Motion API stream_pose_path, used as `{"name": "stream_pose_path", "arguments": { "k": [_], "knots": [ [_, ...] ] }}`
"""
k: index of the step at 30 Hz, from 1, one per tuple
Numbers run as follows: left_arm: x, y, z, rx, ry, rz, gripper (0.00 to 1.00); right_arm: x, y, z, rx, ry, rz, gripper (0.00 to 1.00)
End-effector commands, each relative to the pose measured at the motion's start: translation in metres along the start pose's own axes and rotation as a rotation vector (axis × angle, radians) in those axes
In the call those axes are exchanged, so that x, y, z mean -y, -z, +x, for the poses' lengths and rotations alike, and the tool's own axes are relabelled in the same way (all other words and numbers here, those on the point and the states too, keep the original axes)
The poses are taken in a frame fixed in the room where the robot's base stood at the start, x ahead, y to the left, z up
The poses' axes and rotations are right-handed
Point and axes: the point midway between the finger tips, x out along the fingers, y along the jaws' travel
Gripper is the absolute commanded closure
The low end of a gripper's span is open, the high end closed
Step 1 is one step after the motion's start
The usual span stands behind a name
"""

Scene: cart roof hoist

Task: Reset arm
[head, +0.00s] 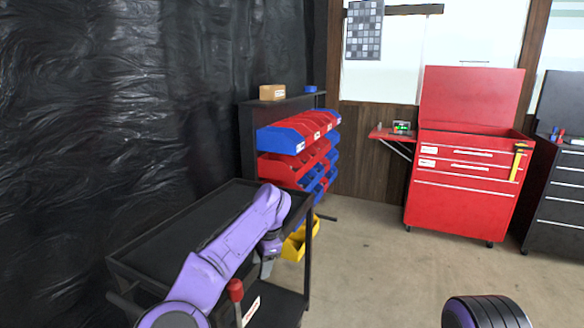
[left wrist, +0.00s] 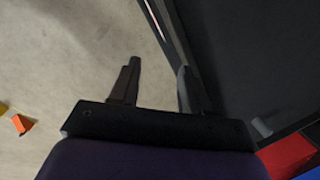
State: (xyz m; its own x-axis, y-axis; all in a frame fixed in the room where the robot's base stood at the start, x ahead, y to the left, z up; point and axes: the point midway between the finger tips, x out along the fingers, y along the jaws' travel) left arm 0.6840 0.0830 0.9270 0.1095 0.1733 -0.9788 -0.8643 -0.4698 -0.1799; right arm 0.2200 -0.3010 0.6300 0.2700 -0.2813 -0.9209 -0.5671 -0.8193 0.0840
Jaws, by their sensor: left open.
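My left arm is purple and reaches in from the lower left of the head view, over the black cart. Its gripper (head: 267,266) points down at the cart's right side, partly hidden by the wrist. In the left wrist view the two dark fingers of the left gripper (left wrist: 158,88) stand apart with only floor between them; it is open and empty. The black cart (head: 168,231) has a flat, bare top. Its dark edge also shows in the left wrist view (left wrist: 240,50), right of the fingers. My right gripper is not in view.
A rack of red and blue bins (head: 300,140) stands behind the cart. A yellow bin (head: 296,243) shows low beyond the cart's right side. A red tool chest (head: 462,190) and a dark cabinet (head: 558,190) stand at the right. The floor (head: 375,255) between is clear.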

Motion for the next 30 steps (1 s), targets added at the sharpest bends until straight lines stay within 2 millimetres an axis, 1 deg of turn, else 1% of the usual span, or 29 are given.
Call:
{"name": "stream_pose_path", "arguments": {
  "k": [5, 6, 8, 9, 11, 12, 14, 15, 17, 18, 19, 20, 21, 23, 24, 26, 27, 29, 30],
  "knots": [
    [-0.005, 0.012, 0.026, 0.199, 0.173, 0.555, 0.53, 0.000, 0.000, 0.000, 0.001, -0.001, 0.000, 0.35],
    [-0.006, 0.014, 0.033, 0.259, 0.210, 0.704, 0.53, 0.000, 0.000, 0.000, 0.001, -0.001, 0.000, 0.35],
    [-0.008, 0.016, 0.044, 0.365, 0.260, 0.941, 0.53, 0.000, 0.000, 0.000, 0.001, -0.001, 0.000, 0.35],
    [-0.011, 0.018, 0.054, 0.447, 0.289, 1.114, 0.53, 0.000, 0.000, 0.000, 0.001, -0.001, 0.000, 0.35],
    [-0.019, 0.021, 0.071, 0.589, 0.319, 1.401, 0.53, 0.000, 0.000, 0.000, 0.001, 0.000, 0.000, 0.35],
    [-0.027, 0.022, 0.085, 0.699, 0.329, 1.617, 0.53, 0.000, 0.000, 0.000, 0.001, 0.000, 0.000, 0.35],
    [-0.044, 0.020, 0.113, 0.882, 0.319, 1.968, 0.53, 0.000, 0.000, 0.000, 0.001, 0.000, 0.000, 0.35],
    [-0.059, 0.015, 0.134, 1.009, 0.295, 2.213, 0.53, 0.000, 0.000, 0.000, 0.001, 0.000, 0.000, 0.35],
    [-0.086, 0.001, 0.168, 1.185, 0.231, 2.573, 0.53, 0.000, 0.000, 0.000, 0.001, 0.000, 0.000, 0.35],
    [-0.107, -0.015, 0.192, 1.288, 0.174, 2.807, 0.53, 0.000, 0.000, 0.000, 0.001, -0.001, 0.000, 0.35],
    [-0.124, -0.029, 0.209, -1.244, -0.115, -2.740, 0.53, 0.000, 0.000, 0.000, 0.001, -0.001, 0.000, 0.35],
    [-0.140, -0.044, 0.225, -1.164, -0.064, -2.600, 0.53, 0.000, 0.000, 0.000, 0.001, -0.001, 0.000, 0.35],
    [-0.162, -0.067, 0.244, -1.061, -0.010, -2.432, 0.53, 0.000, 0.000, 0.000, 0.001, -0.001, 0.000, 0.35],
    [-0.194, -0.105, 0.267, -0.912, 0.047, -2.216, 0.53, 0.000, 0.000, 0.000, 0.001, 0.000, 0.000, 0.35],
    [-0.216, -0.132, 0.279, -0.817, 0.071, -2.092, 0.53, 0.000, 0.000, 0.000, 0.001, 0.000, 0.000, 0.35],
    [-0.247, -0.176, 0.292, -0.679, 0.093, -1.929, 0.53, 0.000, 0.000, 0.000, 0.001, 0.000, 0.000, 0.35],
    [-0.268, -0.206, 0.297, -0.591, 0.100, -1.839, 0.53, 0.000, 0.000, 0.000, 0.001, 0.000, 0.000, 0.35],
    [-0.296, -0.250, 0.299, -0.467, 0.102, -1.734, 0.53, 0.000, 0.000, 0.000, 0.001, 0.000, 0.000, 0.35],
    [-0.313, -0.278, 0.298, -0.395, 0.101, -1.688, 0.53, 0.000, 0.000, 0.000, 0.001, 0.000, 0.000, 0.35]
  ]
}}
